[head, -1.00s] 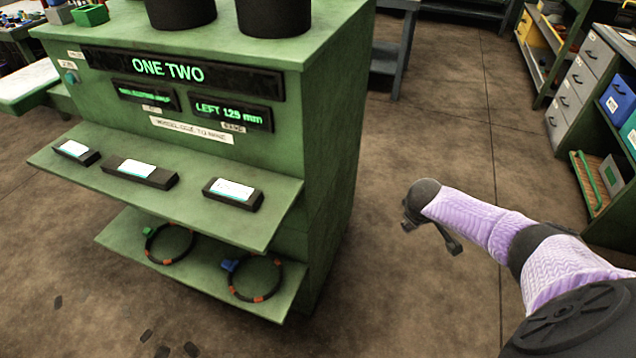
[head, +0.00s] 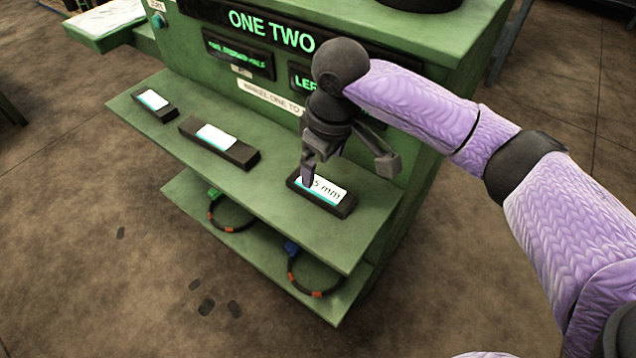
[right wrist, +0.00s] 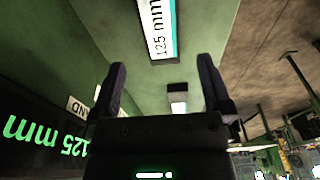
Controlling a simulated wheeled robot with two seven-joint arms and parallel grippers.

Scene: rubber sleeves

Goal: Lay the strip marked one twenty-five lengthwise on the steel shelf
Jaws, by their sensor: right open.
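The strip marked 125 mm (head: 337,204) is a dark bar with a white and teal label, lying on the upper green shelf (head: 285,224) near its right end. In the head view a finger hides part of its label; the right wrist view shows "125 mm" on the strip (right wrist: 157,30). My right gripper (head: 348,172) is open and empty, above and just behind this strip, its fingers spread wide. The fingers also show in the right wrist view (right wrist: 162,85). I cannot pick out a separate steel shelf. My left gripper is out of view.
Two other labelled strips, a middle one (head: 218,143) and a left one (head: 154,104), lie on the same shelf. Banded rings (head: 313,292) lie on the lower shelf. The display panel (head: 272,32) stands close behind my gripper.

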